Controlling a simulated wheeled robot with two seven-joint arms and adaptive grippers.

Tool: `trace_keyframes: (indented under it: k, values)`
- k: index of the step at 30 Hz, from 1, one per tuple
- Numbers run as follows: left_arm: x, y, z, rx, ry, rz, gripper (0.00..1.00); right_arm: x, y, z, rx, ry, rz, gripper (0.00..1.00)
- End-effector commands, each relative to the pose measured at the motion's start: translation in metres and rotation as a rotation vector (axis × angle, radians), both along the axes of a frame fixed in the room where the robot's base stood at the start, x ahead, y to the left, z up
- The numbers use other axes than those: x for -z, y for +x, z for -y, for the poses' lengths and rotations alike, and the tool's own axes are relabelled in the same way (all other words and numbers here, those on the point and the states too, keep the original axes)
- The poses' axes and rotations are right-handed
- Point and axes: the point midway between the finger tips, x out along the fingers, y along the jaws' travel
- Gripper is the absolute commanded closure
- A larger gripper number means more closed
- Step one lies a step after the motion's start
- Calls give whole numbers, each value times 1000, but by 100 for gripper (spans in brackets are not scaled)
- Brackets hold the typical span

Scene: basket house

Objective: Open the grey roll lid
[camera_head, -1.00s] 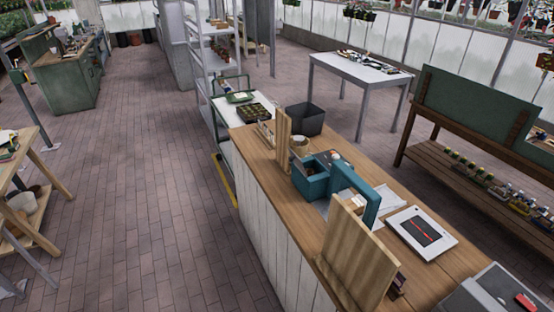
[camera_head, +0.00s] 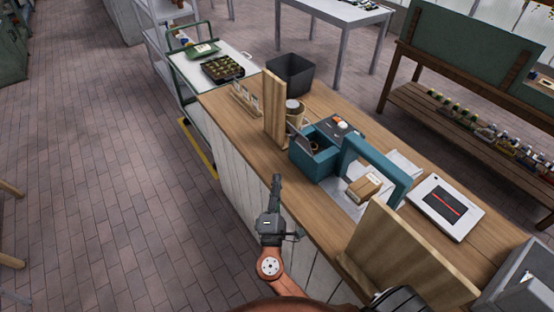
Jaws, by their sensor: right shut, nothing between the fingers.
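A teal box (camera_head: 318,165) stands on the wooden counter, joined to or touching an upright teal frame (camera_head: 385,168). A small dark grey flap (camera_head: 299,141) shows at the box's left side, and a round roll-like thing shows inside; I cannot tell for sure whether this flap is the grey roll lid.
A wooden board (camera_head: 408,258) stands at the near end of the counter (camera_head: 232,112), and another upright board (camera_head: 274,110) stands left of the box. A brown carton (camera_head: 364,188) shows through the teal frame. A black bin (camera_head: 290,73) stands farther back.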

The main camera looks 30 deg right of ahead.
Motion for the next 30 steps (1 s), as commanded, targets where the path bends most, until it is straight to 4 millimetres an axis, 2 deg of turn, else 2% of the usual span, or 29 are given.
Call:
trace_keyframes:
  k: [8,15,21,30]
  values:
    - [-10,-17,-1,-3,1,-20,60,-14,40,29,1,-1,1,100]
    - [-18,-5,0,-1,1,-5,60,-25,78,55,-1,0,0,100]
    - [-26,7,1,1,0,12,60,-33,79,80,-1,1,-2,100]
    - [-27,4,0,0,-1,8,60,-34,80,89,-2,3,-3,100]
